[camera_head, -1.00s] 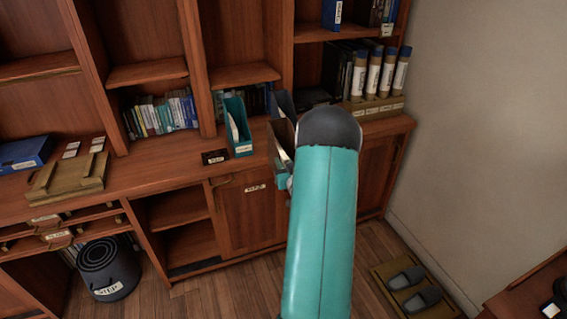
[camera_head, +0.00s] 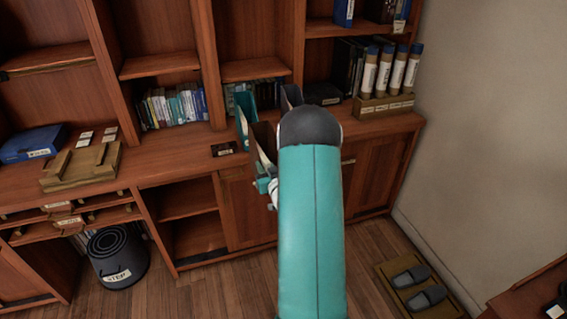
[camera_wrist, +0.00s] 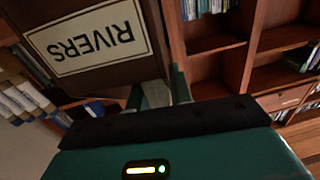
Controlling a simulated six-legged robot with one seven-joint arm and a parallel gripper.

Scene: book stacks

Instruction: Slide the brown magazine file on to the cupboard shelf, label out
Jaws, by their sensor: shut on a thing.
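The brown magazine file (camera_head: 265,138) is in my gripper, in front of the counter and partly hidden by my arm. In the wrist view the file (camera_wrist: 120,75) fills the upper left, its cream label (camera_wrist: 84,38) reading RIVERS upside down. My gripper (camera_wrist: 157,95) is shut on the file; its teal fingers (camera_head: 265,187) show left of my arm in the head view. The open cupboard with its shelf (camera_head: 188,203) is below the counter, left of and lower than the file. The shelf's visible part looks empty.
A teal magazine file (camera_head: 241,122) and a dark one (camera_head: 292,96) stand on the counter behind the held file. A small dark sign (camera_head: 224,149) lies left of them. A closed cupboard door (camera_head: 240,215) adjoins the open bay.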

